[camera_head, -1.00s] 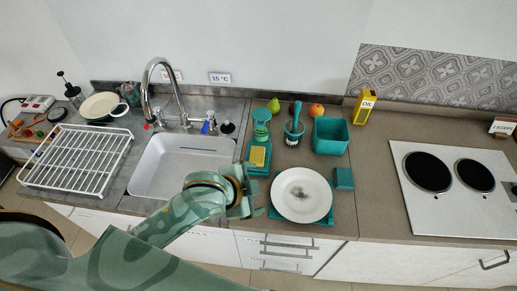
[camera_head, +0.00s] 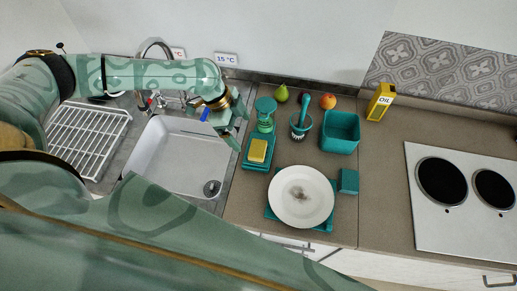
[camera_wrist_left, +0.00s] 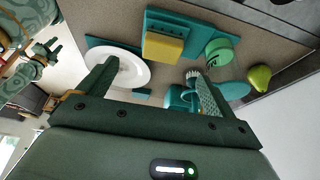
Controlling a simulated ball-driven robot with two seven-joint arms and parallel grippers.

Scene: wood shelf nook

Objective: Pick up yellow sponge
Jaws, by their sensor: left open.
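The yellow sponge (camera_head: 257,150) sits on a teal tray (camera_head: 254,166) right of the sink, beside a teal dispenser-like item (camera_head: 265,114). My left gripper (camera_head: 240,122) is open and empty above the counter by the sink's right edge, just left of the tray and apart from the sponge. In the left wrist view, the sponge (camera_wrist_left: 163,48) shows ahead of the open left gripper (camera_wrist_left: 152,72), between and beyond its fingers. My right gripper is not in view.
A white plate (camera_head: 301,196) stands on the counter right of the tray. A brush (camera_head: 301,121), a teal bin (camera_head: 340,131), a pear (camera_head: 281,94) and an orange fruit (camera_head: 328,101) stand behind. The sink (camera_head: 175,158) and rack (camera_head: 90,135) lie left; a cooktop (camera_head: 462,225) lies right.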

